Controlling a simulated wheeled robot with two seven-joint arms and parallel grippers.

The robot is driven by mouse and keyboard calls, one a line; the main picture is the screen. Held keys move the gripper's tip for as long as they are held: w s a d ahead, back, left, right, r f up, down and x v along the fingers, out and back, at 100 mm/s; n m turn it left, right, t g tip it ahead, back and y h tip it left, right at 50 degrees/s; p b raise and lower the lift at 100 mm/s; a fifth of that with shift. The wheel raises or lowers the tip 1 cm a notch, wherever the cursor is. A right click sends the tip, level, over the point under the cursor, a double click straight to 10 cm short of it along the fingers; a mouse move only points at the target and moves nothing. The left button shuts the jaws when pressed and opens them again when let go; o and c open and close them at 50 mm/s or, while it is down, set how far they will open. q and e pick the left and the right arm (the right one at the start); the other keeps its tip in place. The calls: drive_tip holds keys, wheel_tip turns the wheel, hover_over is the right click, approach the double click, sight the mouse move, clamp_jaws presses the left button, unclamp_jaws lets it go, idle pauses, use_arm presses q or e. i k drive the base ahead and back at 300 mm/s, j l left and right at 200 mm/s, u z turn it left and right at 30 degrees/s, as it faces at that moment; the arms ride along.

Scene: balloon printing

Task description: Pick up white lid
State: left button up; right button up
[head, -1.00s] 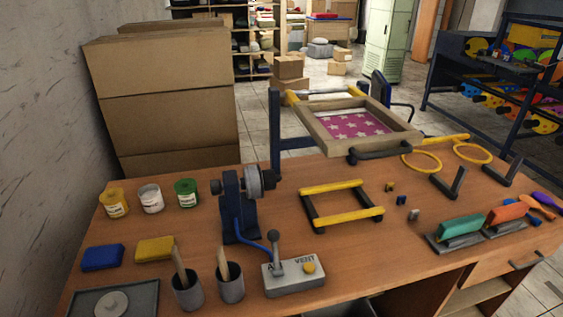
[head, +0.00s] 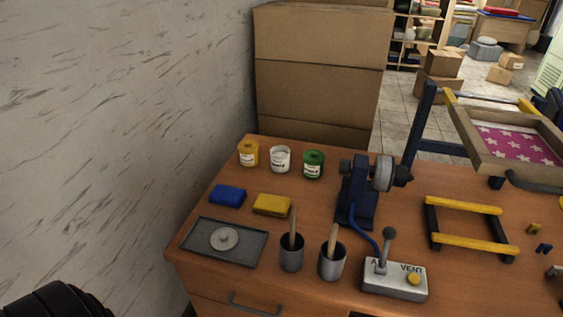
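A round, whitish lid with a small knob in its middle (head: 224,239) lies flat in a shallow grey tray (head: 258,252) at the left end of the wooden table. A white jar with a label (head: 280,159) stands behind it, between a yellow jar (head: 248,153) and a green jar (head: 313,164). A black rounded part, probably of my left arm, shows at the bottom left corner. Neither gripper's fingers are in view.
Blue (head: 227,195) and yellow (head: 272,204) blocks lie just behind the tray. Two dark cups with sticks (head: 291,254) (head: 332,262) stand to its right, then a lever box marked VENT (head: 396,281). A marbled wall (head: 110,130) is close on the left.

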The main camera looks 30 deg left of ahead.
sight(225, 238)
drive_tip(key=u, duration=1.45)
